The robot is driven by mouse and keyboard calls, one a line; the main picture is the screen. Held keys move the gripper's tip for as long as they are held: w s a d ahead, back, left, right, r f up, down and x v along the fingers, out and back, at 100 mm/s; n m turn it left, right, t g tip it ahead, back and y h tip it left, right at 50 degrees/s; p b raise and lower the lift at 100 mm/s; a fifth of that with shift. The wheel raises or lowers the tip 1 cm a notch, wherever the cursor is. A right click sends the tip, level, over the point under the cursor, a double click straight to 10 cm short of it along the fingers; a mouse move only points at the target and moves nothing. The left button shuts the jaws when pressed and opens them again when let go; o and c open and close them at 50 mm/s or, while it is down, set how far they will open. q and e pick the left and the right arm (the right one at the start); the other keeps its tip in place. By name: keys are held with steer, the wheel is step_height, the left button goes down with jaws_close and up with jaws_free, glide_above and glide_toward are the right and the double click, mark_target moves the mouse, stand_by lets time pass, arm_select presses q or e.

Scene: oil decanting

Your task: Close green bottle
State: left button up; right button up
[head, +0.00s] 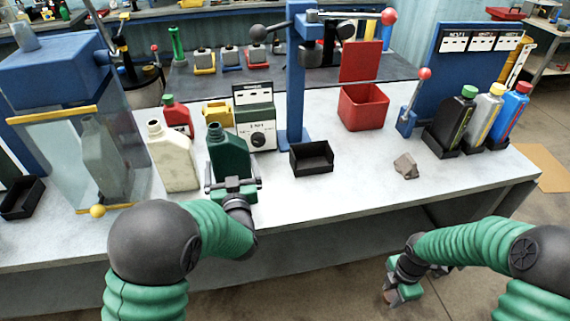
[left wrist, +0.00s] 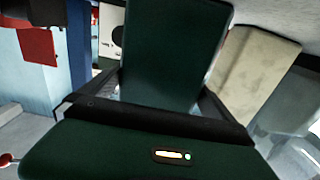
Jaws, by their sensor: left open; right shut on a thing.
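The dark green bottle (head: 230,158) stands upright near the table's front edge, with its narrow neck toward the upper left. No coloured cap shows on the neck, though its opening is too small to read clearly. My left gripper (head: 232,184) is open at the bottle's lower front. In the left wrist view the green bottle (left wrist: 175,50) rises between its spread fingers; whether they touch it I cannot tell. My right gripper (head: 391,290) hangs low in front of the table, away from the bottle. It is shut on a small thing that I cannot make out.
A cream bottle (head: 174,158) stands close left of the green one. Behind are a red bottle (head: 178,117) and a green device (head: 256,122). The right front tabletop is mostly clear.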

mark_target(231, 161)
arm_select(q)
steer(key=shift+d, duration=0.15)
steer(key=c, duration=1.6)
steer(key=shift+r, duration=0.2)
steer(key=shift+r, duration=0.1)
